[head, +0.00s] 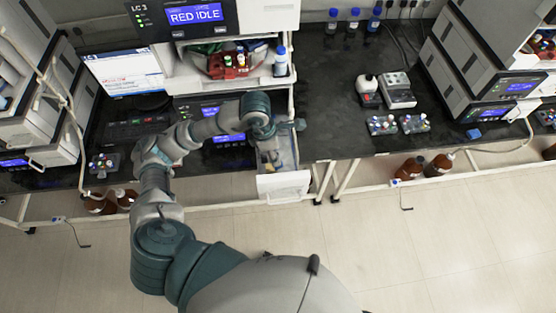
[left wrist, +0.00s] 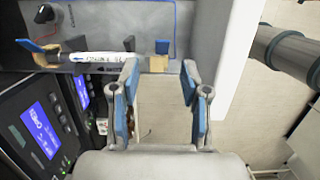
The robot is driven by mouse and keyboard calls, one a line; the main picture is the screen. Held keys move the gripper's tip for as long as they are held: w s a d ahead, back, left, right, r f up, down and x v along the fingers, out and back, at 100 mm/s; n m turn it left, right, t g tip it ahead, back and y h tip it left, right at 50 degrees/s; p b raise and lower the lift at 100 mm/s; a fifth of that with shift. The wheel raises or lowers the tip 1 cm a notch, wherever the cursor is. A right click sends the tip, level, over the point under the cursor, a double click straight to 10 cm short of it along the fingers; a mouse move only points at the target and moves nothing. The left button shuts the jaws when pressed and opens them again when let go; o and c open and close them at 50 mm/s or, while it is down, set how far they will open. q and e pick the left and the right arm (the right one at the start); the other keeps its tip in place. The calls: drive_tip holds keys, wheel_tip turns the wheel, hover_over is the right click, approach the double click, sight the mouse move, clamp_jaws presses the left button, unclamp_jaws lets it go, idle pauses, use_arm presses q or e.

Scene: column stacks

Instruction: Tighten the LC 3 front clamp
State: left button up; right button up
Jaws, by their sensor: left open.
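The LC 3 stack (head: 180,18) stands at the top centre in the head view, with a blue screen reading RED IDLE. A pulled-out tray with a white front (head: 284,186) sits at its lower right. In the left wrist view, a white printed column (left wrist: 100,57) lies across the tray between two tan holders. The right holder (left wrist: 158,62), on the white front panel's side, has an upright blue piece (left wrist: 162,47). The left holder has a slanted blue lever (left wrist: 38,46). My left gripper (left wrist: 160,100) is open and empty, its fingers below the right holder in that picture. It shows over the tray (head: 284,127).
A black knob (left wrist: 45,13) is beside the left holder. Lit instrument panels (left wrist: 42,130) stand close on the left. The bench (head: 335,115) right of the stack is clear nearby; vial racks (head: 382,124) stand farther right. Brown bottles (head: 410,168) stand below the bench.

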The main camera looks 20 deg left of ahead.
use_arm(q)
drive_tip(key=v, duration=0.3)
drive_tip(key=shift+a+r, duration=0.1)
drive_tip(key=shift+r, duration=0.3)
